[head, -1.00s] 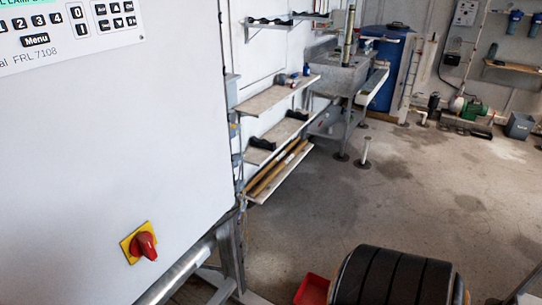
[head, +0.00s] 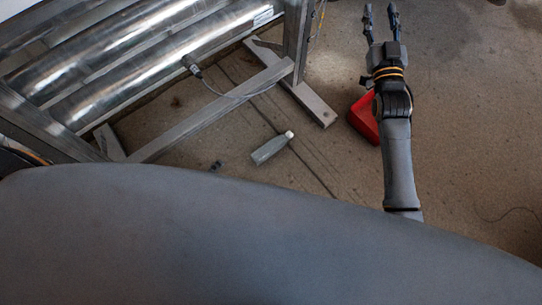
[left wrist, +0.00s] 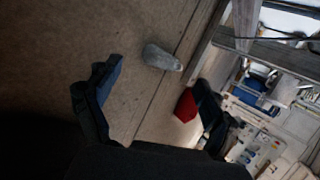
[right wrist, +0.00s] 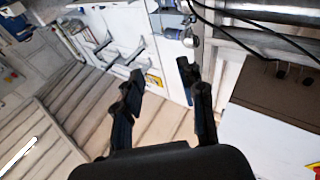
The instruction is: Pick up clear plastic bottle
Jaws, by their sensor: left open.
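The bottle (head: 270,149) lies on its side on the floor in the head view, grey and see-through looking, with a white cap. It also lies in the left wrist view (left wrist: 160,57), ahead of my left gripper (left wrist: 156,76), which is open, empty and apart from it. The left gripper is not visible in the head view. My right gripper (head: 380,10) is open and empty at the upper right of the head view, away from the bottle. The right wrist view shows its two fingers (right wrist: 160,76) spread, facing a white cabinet.
A metal stand (head: 220,110) with shiny tubes (head: 160,60) is behind the bottle. A red container (head: 363,118) sits on the floor beside my right arm. A small dark item (head: 216,166) lies left of the bottle. The floor around the bottle is mostly clear.

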